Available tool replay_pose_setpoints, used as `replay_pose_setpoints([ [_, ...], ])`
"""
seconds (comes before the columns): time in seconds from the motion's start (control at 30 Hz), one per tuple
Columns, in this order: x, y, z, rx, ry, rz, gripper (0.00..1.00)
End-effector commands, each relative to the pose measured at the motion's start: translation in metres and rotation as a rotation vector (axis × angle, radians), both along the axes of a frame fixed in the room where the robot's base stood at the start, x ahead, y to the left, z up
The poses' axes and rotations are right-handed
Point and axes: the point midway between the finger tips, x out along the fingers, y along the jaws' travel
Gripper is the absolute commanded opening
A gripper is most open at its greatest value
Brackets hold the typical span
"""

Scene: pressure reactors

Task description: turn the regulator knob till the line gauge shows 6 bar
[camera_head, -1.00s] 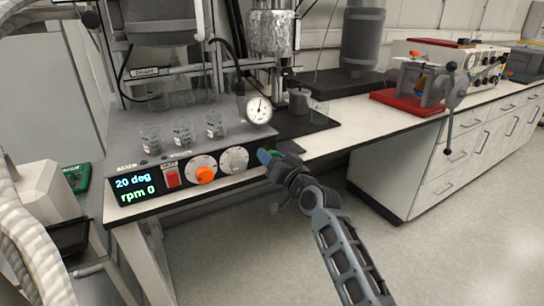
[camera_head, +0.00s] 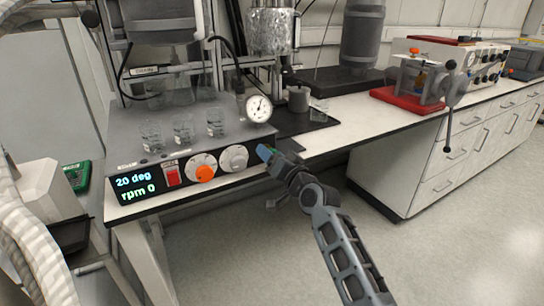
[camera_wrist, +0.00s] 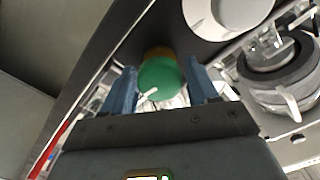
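The green regulator knob (camera_wrist: 160,79) sits between the two blue fingers of my gripper (camera_wrist: 160,84) in the wrist view, one finger on each side. Whether both fingers press on it is too close to tell. In the head view my gripper (camera_head: 265,154) is at the right end of the reactor's front panel, and its fingers mostly hide the knob. The line gauge (camera_head: 258,108), round with a white face and dark needle, stands above the panel. Its marks are too small to read.
The front panel has a display (camera_head: 133,188) reading 20 deg and rpm 0, a red switch (camera_head: 172,175), an orange-centred dial (camera_head: 203,168) and a grey dial (camera_head: 234,158) close left of my gripper. Glass vials (camera_head: 183,133) stand on top. Open floor lies right.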

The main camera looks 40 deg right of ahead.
Motion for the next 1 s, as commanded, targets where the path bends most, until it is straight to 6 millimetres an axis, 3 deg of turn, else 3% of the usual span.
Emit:
replay_pose_setpoints([
  [0.13, 0.000, 0.000, 0.000, 0.000, 0.001, 0.001, 0.72],
  [0.47, -0.006, 0.002, -0.001, 0.000, 0.002, 0.001, 0.72],
  [0.8, -0.057, 0.017, -0.002, 0.001, 0.002, 0.000, 0.72],
  [1.0, -0.073, 0.021, -0.001, 0.000, 0.001, 0.001, 0.72],
])
